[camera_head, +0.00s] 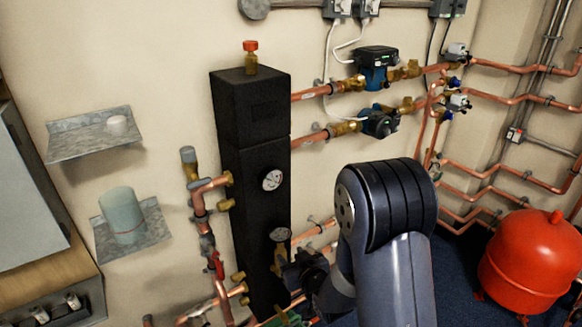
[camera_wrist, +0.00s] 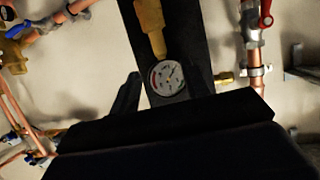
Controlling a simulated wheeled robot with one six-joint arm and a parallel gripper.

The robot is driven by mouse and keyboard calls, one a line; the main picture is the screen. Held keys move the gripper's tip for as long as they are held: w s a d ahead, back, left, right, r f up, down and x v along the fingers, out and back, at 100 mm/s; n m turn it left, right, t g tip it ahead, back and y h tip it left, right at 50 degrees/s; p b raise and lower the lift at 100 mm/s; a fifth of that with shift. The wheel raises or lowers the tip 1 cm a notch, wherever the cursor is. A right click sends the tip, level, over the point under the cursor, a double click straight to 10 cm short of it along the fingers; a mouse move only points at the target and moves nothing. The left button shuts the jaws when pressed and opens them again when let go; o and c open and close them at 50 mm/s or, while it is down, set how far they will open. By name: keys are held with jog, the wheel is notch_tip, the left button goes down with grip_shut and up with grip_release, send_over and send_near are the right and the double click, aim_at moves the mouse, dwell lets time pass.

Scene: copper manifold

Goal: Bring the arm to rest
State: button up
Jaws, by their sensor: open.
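My arm (camera_head: 385,225) rises from the bottom of the head view, bent at a dark, ribbed joint in front of the wall. Its dark gripper (camera_head: 303,270) is at the lower left of that joint, close to the lower part of the black manifold block (camera_head: 262,150). The jaws are open, and I see nothing held. In the wrist view one dark finger (camera_wrist: 126,100) shows beside a round gauge (camera_wrist: 167,77) on the black block. My own dark housing hides the lower part of that view. I cannot tell whether the gripper touches anything.
Copper pipes with two pumps (camera_head: 375,72) run right from the block. A red valve handle (camera_head: 216,266) is on the left pipe. A red tank (camera_head: 530,262) stands at right. Two wall shelves (camera_head: 90,140) hold a small white item and a translucent jar (camera_head: 122,215).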

aim_at(282, 245)
jog(key=x, duration=0.9)
jog(key=shift+p, duration=0.3)
jog(key=shift+r, duration=0.25)
